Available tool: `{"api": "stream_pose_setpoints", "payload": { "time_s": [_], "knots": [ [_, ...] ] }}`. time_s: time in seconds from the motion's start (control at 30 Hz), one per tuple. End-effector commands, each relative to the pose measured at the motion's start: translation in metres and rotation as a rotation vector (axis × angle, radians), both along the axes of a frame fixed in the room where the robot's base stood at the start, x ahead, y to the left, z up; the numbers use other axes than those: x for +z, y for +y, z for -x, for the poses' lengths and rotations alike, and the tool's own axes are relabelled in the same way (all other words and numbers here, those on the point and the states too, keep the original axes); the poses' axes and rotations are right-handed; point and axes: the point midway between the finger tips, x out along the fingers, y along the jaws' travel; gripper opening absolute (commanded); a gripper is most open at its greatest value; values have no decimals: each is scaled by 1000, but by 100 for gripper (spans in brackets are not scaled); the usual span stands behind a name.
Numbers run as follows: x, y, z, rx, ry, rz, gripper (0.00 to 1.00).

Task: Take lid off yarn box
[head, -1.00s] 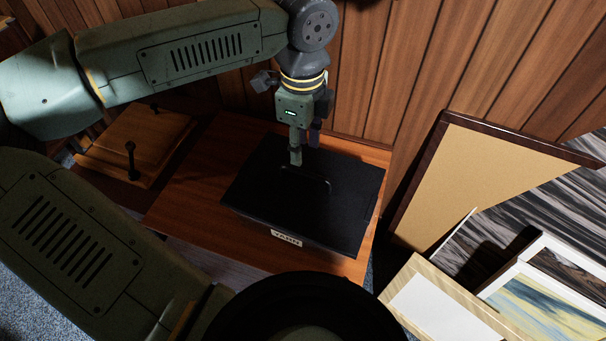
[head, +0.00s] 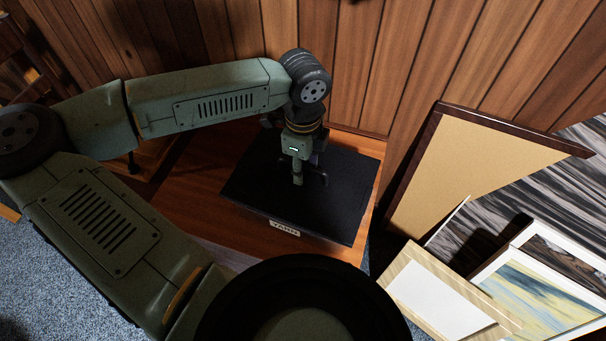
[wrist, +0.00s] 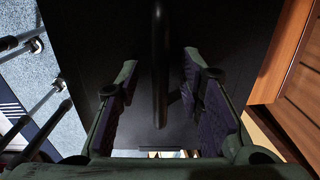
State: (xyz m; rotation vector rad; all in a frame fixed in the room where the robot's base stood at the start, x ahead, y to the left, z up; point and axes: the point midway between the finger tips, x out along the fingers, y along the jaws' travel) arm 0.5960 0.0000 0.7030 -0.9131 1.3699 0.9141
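The yarn box is a low box with a black lid (head: 343,200) and a pale "YARN" label (head: 284,228) on its front. It stands on a brown wooden cabinet top (head: 190,208). A thin dark handle rises from the lid's middle; in the wrist view the handle (wrist: 160,75) runs between my fingers. My gripper (head: 304,180) points down at the handle, low over the lid. In the wrist view my gripper (wrist: 160,98) is open, with a finger on each side of the handle and gaps to both. The lid appears seated flat on the box.
Wood paneling (head: 400,60) rises close behind the cabinet. A cork board (head: 450,180) and several picture frames (head: 540,300) lean at the right. Blue-grey carpet (head: 60,270) lies at the left. A wooden piece (head: 150,160) at the back left is mostly hidden by my arm.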

Motion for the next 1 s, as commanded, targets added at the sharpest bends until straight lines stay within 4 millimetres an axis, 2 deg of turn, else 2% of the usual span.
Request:
{"api": "stream_pose_setpoints", "payload": {
  "time_s": [0.07,0.57,1.0],
  "knots": [
    [0,0,0,0,0,0,34],
    [0,0,0,0,0,1,1],
    [1,0,0,0,-1,1,0]
  ]
}}
